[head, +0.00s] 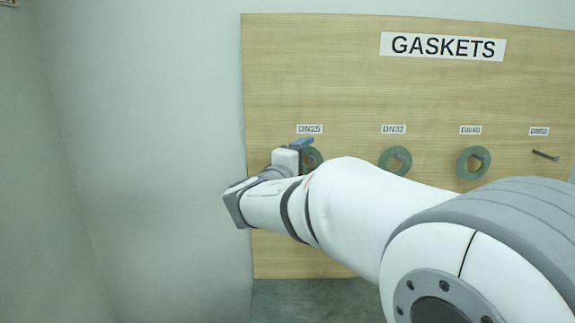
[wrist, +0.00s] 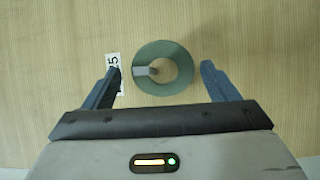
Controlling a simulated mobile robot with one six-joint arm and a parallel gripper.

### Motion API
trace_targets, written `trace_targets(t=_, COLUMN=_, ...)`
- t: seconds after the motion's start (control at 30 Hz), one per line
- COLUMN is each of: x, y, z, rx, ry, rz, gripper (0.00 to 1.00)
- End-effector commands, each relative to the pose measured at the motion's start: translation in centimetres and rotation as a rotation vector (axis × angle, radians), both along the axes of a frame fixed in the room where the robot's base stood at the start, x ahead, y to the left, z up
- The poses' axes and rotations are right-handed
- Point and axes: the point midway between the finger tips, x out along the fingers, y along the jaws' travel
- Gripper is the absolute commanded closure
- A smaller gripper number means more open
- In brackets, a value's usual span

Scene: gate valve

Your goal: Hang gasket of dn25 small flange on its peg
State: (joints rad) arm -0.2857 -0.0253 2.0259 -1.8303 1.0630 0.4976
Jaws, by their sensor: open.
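A green ring gasket (wrist: 180,81) hangs on the DN25 peg (wrist: 145,71) in the wrist view. The peg passes through the ring's hole. My gripper (wrist: 167,72) is open, with one blue finger on each side of the gasket and a gap between each finger and the ring. In the head view the DN25 gasket (head: 315,158) is partly hidden behind my gripper (head: 303,143), under the DN25 label (head: 309,129).
The wooden board (head: 310,70) carries a GASKETS sign. Green gaskets also hang under the DN32 label (head: 395,160) and the DN40 label (head: 473,163). The DN50 peg (head: 545,155) is bare. A plain wall (head: 140,130) is at the left.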

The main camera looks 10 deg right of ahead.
Motion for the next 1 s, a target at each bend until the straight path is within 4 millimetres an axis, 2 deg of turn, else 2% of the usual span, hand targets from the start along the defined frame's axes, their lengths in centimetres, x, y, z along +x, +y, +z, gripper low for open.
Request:
trace_targets(t=0.27, x=-0.4, y=0.4, z=-0.1, rx=-0.001, ry=-0.001, rz=0.002, gripper=0.20)
trace_targets(t=0.6, x=-4.1, y=4.1, z=-0.2, rx=0.001, ry=-0.001, rz=0.004, gripper=0.20)
trace_targets(t=0.8, x=-5.3, y=5.1, z=-0.1, rx=0.001, ry=-0.001, rz=0.001, gripper=0.20)
trace_targets(t=0.87, x=-5.8, y=4.3, z=-0.8, rx=0.025, ry=0.024, rz=-0.019, gripper=0.20)
trace_targets(t=0.97, x=-7.4, y=1.9, z=-3.5, rx=0.117, ry=0.105, rz=-0.081, gripper=0.20)
trace_targets(t=1.0, x=-8.4, y=0.8, z=-5.0, rx=0.170, ry=0.148, rz=-0.112, gripper=0.20)
